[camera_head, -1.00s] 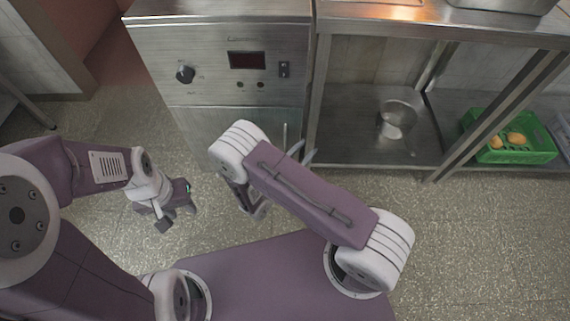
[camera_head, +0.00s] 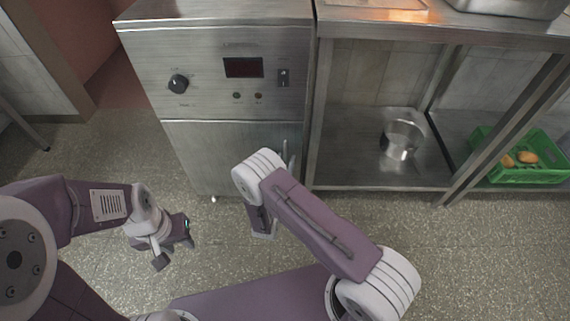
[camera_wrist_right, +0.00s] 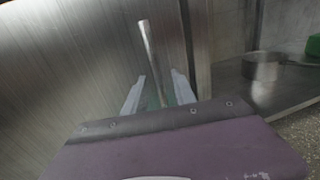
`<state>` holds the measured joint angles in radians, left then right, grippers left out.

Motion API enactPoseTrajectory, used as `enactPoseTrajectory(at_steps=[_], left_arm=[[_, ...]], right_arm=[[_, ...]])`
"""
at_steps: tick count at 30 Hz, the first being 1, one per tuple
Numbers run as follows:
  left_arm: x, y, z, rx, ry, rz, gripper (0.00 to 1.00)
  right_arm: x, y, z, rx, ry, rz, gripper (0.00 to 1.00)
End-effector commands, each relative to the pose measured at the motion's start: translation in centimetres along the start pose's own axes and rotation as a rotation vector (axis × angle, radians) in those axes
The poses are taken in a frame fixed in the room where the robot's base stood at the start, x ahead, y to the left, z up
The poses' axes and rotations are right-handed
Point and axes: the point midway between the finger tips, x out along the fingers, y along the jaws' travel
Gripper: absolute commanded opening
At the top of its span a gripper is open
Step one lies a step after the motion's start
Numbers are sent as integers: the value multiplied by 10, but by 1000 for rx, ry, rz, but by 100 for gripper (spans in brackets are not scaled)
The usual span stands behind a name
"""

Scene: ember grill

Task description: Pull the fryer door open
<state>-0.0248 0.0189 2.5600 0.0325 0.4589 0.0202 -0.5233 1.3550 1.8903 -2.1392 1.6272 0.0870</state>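The fryer is a steel cabinet (camera_head: 215,60) with a knob and dark display above its door (camera_head: 215,160). The door looks shut. Its upright bar handle (camera_head: 285,150) is near the door's right edge, partly hidden by my right arm. In the right wrist view the handle (camera_wrist_right: 152,60) runs down between the two pale fingers of my right gripper (camera_wrist_right: 158,92). These fingers are apart, with gaps beside the bar; contact is not visible. My left gripper (camera_head: 176,252) hangs over the floor left of the door, open and empty.
Right of the fryer is a steel shelf table (camera_head: 350,175) with a metal pot (camera_head: 402,138) and a green crate (camera_head: 530,172) holding several bun-like items on its lower shelf. The floor (camera_head: 480,260) in front is clear.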

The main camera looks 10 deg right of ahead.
Motion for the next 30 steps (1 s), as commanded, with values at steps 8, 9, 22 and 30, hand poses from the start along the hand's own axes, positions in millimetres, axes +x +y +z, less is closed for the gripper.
enactPoseTrajectory(at_steps=[8,9,22,30], left_arm=[[0,0,0,0,0,0,36],[0,0,0,0,0,0,36],[0,0,0,0,0,0,36],[0,0,0,0,0,0,36]], right_arm=[[0,0,1,0,0,0,16],[0,0,1,0,0,0,4],[0,0,0,0,0,-1,0],[0,0,0,0,0,-1,0]])
